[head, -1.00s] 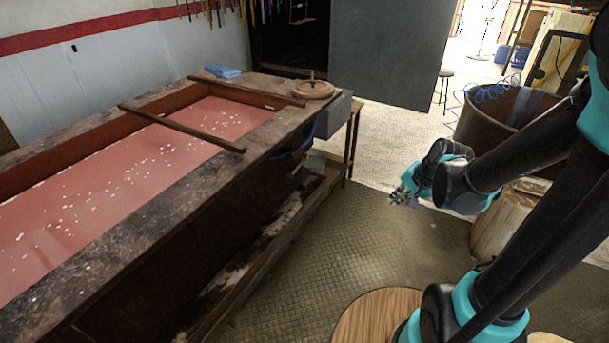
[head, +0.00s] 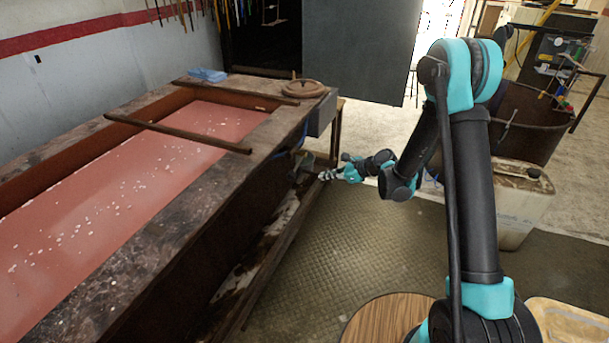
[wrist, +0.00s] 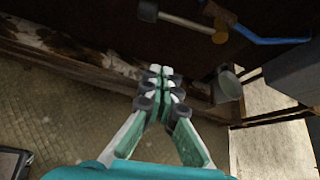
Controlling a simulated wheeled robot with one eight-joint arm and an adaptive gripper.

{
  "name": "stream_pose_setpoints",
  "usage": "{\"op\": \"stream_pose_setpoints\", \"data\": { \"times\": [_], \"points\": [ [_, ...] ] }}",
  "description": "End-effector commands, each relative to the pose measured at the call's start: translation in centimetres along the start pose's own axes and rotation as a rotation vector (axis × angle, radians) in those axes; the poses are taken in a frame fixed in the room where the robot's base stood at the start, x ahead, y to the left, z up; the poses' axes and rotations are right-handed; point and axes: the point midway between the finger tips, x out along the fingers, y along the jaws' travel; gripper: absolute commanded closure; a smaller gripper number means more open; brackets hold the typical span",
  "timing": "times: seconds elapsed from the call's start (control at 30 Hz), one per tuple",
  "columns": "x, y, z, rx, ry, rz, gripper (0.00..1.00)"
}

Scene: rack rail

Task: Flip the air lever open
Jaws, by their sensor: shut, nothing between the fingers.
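A long blue bar (wrist: 270,39), which looks like the air lever, sticks out from the dark side of the tank at the top right of the wrist view. A brownish fitting (wrist: 221,14) sits at its left end. In the head view my gripper (head: 326,175) is beside the tank's lower right end.
A pale rod (wrist: 185,22) with a brass-coloured end lies left of the blue bar. A grey cup-like part (wrist: 228,84) is right of my fingertips. A wooden ledge (wrist: 75,52) runs along the tank's base. Open floor (head: 330,250) lies in front.

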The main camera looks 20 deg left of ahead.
Motion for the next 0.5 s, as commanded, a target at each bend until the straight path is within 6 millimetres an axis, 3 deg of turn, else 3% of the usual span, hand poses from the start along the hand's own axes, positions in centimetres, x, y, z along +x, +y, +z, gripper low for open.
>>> {"op": "stream_pose_setpoints", "data": {
  "times": [0.27, 0.5],
  "points": [
    [2.4, 0.1, 0.0, 0.065, -0.031, 0.011, 1.00],
    [6.4, 0.2, 0.2, 0.062, -0.031, 0.012, 1.00]
  ]
}}
